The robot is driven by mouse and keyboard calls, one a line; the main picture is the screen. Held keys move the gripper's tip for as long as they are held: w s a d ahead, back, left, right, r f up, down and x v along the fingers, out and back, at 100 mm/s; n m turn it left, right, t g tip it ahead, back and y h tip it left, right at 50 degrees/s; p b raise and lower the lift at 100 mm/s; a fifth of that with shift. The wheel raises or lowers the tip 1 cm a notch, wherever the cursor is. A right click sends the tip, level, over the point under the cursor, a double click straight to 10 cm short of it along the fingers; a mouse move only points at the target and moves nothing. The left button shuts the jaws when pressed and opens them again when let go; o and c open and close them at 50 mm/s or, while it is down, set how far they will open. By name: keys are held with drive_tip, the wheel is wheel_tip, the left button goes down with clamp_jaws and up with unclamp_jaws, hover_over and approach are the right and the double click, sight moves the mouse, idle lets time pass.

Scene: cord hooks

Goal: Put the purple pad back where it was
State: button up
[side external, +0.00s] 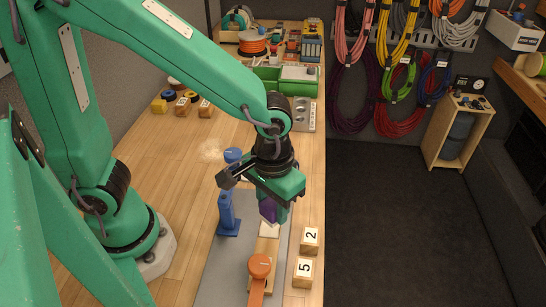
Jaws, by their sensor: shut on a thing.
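The purple pad (268,209) is held in my gripper (268,200), whose jaws are shut on it. The gripper points down over the right part of the workbench, and its fingers hide much of the pad. Just below the pad is a pale square spot (269,229) on a light wooden strip. I cannot tell whether the pad touches it.
A blue stand (228,215) is close on the left, with a blue knob (233,155) behind. An orange clamp-like piece (260,268) is in front. Blocks marked 2 (310,239) and 5 (303,271) sit at the right edge. The bench (185,150) is clear at mid-left.

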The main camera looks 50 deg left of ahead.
drive_tip(key=shift+w+d+r+n, duration=0.1)
drive_tip(key=shift+w+d+n, duration=0.6)
drive_tip(key=shift+n, duration=0.55)
drive_tip(key=shift+w+d+r+n, duration=0.1)
drive_tip(key=shift+w+d+n, duration=0.55)
drive_tip(key=shift+n, duration=0.65)
drive_tip(key=shift+w+d+n, duration=0.55)
drive_tip(key=shift+d+n, duration=0.25)
drive_tip(key=shift+n, duration=0.45)
drive_tip(key=shift+w, duration=0.1)
hover_over(307, 211)
wheel_tip(307, 211, down, 7)
drive_tip(key=shift+a+f, duration=0.1)
drive_tip(key=shift+a, duration=0.05)
drive_tip(key=shift+f, duration=1.95)
drive_tip(key=shift+f, duration=0.15)
